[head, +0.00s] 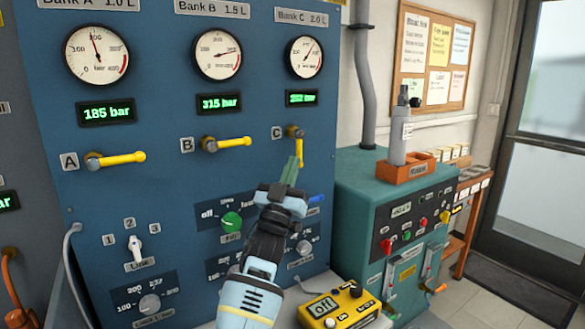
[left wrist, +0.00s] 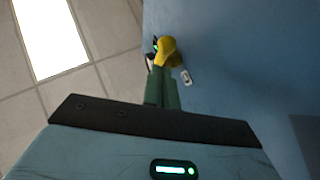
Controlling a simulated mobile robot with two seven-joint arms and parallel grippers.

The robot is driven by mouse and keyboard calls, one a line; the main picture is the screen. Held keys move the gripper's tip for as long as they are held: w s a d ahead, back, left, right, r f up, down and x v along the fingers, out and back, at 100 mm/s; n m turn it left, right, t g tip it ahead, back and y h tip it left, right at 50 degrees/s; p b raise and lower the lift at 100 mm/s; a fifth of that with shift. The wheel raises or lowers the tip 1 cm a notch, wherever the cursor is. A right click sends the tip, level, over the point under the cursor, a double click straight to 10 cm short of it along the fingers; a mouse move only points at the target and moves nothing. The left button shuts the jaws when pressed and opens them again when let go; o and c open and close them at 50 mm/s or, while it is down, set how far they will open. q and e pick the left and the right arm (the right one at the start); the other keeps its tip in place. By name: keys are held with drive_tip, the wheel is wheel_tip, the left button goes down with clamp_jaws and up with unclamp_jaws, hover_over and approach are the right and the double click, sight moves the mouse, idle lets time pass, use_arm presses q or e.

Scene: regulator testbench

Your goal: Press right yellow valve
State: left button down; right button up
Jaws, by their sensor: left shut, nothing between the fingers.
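The right yellow valve (head: 299,152), marked C, is on the blue panel (head: 165,185). Its handle points down. In the left wrist view the yellow handle (left wrist: 168,47) shows just past my fingertips. My left gripper (head: 292,168) has its green fingers shut and empty, with their tips at the lower part of the handle. The fingers also show in the left wrist view (left wrist: 163,85). I cannot tell whether they touch the handle. Yellow valves A (head: 120,158) and B (head: 228,144) have handles pointing right. My right gripper is not in view.
Gauges and green displays (head: 107,112) sit above the valves. A yellow handheld box (head: 340,307) lies below. A teal control cabinet (head: 365,185) stands to the right.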

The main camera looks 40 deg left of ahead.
use_arm(q)
drive_tip(key=shift+w, duration=0.3)
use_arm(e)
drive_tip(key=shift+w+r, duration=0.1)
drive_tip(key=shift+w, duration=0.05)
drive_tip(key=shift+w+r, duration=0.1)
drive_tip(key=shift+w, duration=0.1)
use_arm(q)
drive_tip(key=shift+f, duration=0.1)
